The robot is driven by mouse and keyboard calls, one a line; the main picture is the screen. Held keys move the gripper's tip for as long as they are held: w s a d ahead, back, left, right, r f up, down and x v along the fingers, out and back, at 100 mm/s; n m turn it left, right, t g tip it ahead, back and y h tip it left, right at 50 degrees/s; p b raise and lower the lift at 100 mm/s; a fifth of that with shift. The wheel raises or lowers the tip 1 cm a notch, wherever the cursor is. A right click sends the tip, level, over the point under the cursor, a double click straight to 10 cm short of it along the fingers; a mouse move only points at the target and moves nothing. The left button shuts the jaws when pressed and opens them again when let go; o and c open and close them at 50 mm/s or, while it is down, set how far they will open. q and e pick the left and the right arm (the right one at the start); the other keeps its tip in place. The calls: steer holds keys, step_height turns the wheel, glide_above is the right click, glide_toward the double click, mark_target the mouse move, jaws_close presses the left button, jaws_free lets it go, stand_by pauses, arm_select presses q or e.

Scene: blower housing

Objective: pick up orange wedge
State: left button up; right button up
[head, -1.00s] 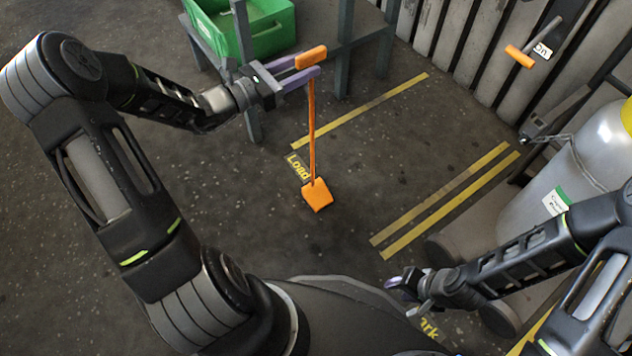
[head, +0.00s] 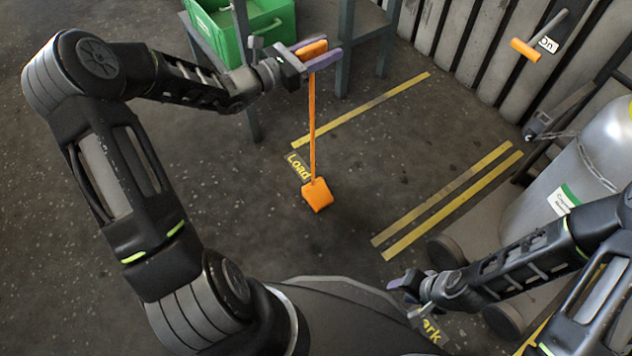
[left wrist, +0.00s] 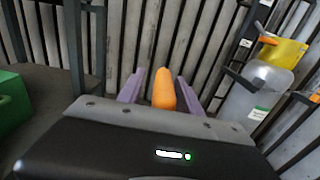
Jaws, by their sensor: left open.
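The orange wedge (head: 312,48) is at the top of a thin orange pole (head: 312,125), which rises from an orange foot (head: 317,195) on the floor. My left gripper (head: 328,49) is open, with its purple fingers on either side of the wedge. In the left wrist view the wedge (left wrist: 164,90) stands between the two open fingers (left wrist: 160,86), closer to the right one. I cannot tell whether either finger touches it. My right gripper (head: 408,287) is low at the right, away from the wedge, and its jaws are unclear.
A green crate (head: 247,38) on a grey stand (head: 342,50) is behind my left gripper. A grey gas cylinder (head: 560,185) stands at the right, near an orange-handled lever (head: 525,49) on the ribbed wall (head: 450,50). The floor around the pole is open, with yellow lines.

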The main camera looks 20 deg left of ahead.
arm_select(q)
steer(key=shift+c, duration=0.3)
jaws_close()
stand_by(0.5)
steer(key=shift+r, duration=0.1)
stand_by(0.8)
